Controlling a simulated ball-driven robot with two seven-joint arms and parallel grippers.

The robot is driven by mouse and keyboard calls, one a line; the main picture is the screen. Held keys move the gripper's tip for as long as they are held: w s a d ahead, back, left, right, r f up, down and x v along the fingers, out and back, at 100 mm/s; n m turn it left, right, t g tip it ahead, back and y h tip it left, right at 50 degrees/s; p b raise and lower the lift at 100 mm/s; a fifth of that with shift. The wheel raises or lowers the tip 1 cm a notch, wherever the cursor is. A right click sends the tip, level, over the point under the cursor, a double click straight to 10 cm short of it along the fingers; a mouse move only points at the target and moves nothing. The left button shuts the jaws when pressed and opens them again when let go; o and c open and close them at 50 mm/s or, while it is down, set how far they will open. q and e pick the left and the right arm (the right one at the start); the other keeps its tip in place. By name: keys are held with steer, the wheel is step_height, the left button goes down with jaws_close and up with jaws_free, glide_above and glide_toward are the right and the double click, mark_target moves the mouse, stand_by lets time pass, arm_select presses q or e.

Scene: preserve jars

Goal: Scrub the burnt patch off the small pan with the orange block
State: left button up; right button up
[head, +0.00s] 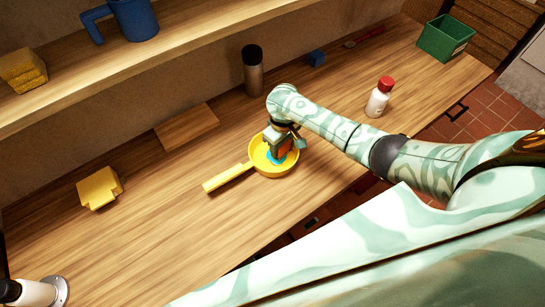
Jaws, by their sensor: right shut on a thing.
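The small yellow pan (261,170) stands on the wooden counter, with its handle pointing to the lower left. My right gripper (279,151) is over the pan and shut on the orange block (284,153), which is mostly hidden by the fingers. The block is low inside the pan; I cannot tell whether it touches the bottom. A bright blue area (274,159) shows in the pan below the gripper. The burnt patch cannot be made out; the gripper hides much of the pan's inside. My left gripper is not in view.
A white bottle with a red cap (378,98) and a green bin (445,39) are to the right.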

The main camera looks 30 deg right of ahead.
mark_target(273, 160)
steer(key=shift+f, duration=0.2)
stand_by(0.3)
steer(key=shift+s+r, duration=0.2)
steer(key=shift+s, duration=0.25)
steer(key=shift+f, duration=0.2)
steer(key=shift+a, duration=0.15)
steer(key=shift+s+a+r, duration=0.1)
steer(key=shift+a, duration=0.75)
steer(key=shift+s+a+r, duration=0.1)
steer(key=shift+a, duration=0.7)
steer(key=shift+f, duration=0.2)
